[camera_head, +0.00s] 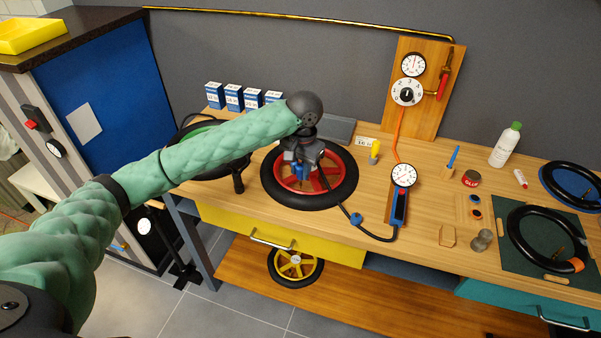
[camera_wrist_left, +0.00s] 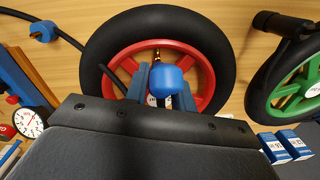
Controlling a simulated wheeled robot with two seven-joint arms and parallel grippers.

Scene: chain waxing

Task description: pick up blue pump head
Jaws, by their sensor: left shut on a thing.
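The blue pump head (camera_wrist_left: 171,79) is held in my left gripper. It is round at the end, with a brass-coloured piece beside it. My left gripper (camera_head: 303,172) is shut on it, over the red-rimmed wheel with a black tyre (camera_head: 338,192). In the left wrist view the wheel (camera_wrist_left: 205,28) lies behind the pump head. I cannot tell whether the pump head touches the wheel. A black hose (camera_head: 385,237) runs from the blue pump with a round gauge (camera_head: 404,176) towards my left gripper. My right gripper is not in view.
A green-rimmed wheel (camera_wrist_left: 290,85) lies beside the red one, partly behind my left arm in the head view. Blue boxes (camera_head: 233,98) stand at the back of the bench. A blue piece (camera_head: 357,218) sits on the hose. A dark green mat (camera_head: 520,257) lies at right.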

